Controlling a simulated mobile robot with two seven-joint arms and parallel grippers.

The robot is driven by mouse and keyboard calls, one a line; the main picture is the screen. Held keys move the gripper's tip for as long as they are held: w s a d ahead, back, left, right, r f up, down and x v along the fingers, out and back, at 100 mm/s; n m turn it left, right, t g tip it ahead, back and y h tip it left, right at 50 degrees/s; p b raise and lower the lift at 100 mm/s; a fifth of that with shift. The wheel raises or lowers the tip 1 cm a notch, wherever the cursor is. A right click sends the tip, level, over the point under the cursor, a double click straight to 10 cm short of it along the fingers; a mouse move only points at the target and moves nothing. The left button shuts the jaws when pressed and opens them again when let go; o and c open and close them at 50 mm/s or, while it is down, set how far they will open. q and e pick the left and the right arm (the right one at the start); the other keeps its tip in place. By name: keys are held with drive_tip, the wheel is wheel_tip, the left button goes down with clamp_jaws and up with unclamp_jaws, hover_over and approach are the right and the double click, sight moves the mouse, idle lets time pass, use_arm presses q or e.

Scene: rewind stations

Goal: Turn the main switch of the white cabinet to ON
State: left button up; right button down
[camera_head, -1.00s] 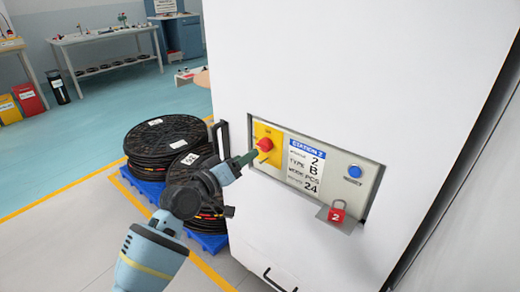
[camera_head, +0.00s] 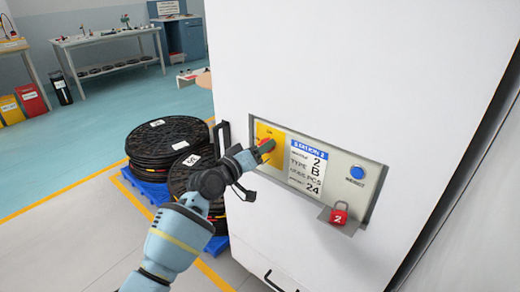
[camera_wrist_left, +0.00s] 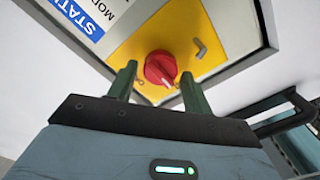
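The white cabinet (camera_head: 310,60) fills the middle and right of the head view. Its recessed panel holds the red main switch on a yellow plate (camera_head: 262,130), mostly hidden there by my left gripper (camera_head: 262,150). In the left wrist view the red switch knob (camera_wrist_left: 160,68) shows clearly, with a pale mark on its lower edge. My left gripper (camera_wrist_left: 156,85) is open, one finger on each side of the knob. I cannot tell whether the fingers touch it. My right gripper is not in view.
A label reading Station 2 (camera_head: 308,165) and a blue button (camera_head: 357,172) are right of the switch. A red padlock (camera_head: 339,213) stands on a small ledge below. Black reels (camera_head: 165,138) on a blue pallet (camera_head: 140,188) stand left of the cabinet.

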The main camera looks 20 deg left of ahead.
use_arm(q)
drive_tip(key=c, duration=0.7)
drive_tip(key=shift+c, duration=0.2)
